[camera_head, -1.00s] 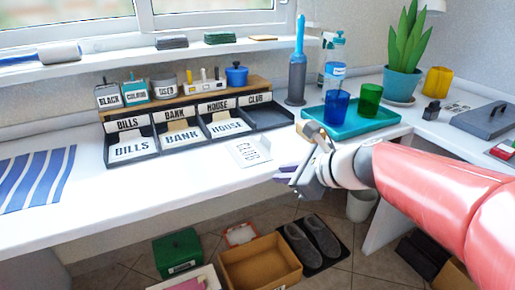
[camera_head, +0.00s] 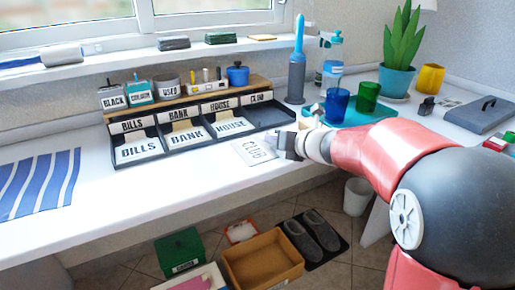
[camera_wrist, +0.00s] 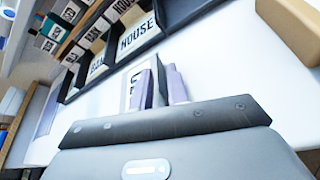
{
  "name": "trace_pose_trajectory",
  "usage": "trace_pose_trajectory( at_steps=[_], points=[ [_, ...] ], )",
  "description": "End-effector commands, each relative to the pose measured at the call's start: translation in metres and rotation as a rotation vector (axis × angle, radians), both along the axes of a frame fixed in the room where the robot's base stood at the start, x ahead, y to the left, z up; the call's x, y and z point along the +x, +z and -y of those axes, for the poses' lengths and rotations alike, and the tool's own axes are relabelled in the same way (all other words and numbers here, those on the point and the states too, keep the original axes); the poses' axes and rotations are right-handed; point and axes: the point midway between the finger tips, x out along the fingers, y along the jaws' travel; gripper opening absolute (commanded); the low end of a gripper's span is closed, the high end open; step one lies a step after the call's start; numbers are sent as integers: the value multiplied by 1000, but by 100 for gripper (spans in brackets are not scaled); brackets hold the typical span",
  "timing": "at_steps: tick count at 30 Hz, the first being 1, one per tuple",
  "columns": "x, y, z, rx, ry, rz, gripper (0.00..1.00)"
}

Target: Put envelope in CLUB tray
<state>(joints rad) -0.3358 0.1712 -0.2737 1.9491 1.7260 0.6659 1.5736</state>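The white CLUB envelope (camera_head: 250,152) lies on the desk in front of the sorter. Its right end is hidden by my gripper (camera_head: 283,146), which is low over the desk beside that end. In the wrist view, the purple fingers of my gripper (camera_wrist: 162,86) stand apart, and the envelope (camera_wrist: 130,88) shows at and behind them. I cannot tell whether the fingers touch it. The CLUB tray (camera_head: 272,116) is the rightmost compartment of the dark sorter and looks empty.
The BILLS (camera_head: 138,148), BANK (camera_head: 187,134) and HOUSE (camera_head: 232,126) envelopes lie in the other compartments. A wooden shelf (camera_head: 175,100) with small containers stands behind. A teal tray (camera_head: 345,118) with cups is right of the sorter.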

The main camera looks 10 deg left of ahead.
Motion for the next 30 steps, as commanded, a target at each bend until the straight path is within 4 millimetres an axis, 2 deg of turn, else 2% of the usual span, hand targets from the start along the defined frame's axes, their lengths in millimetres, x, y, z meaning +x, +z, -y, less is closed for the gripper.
trace_pose_trajectory(
  at_steps=[7, 11, 12, 30],
  points=[
    [2, -1, -1, -1, 0, 1, 16],
    [1, -1, -1, -1, 0, 1, 1],
    [1, -1, -1, -1, 0, 1, 0],
    [1, 5, -1, 0, 0, 1, 0]
  ],
)
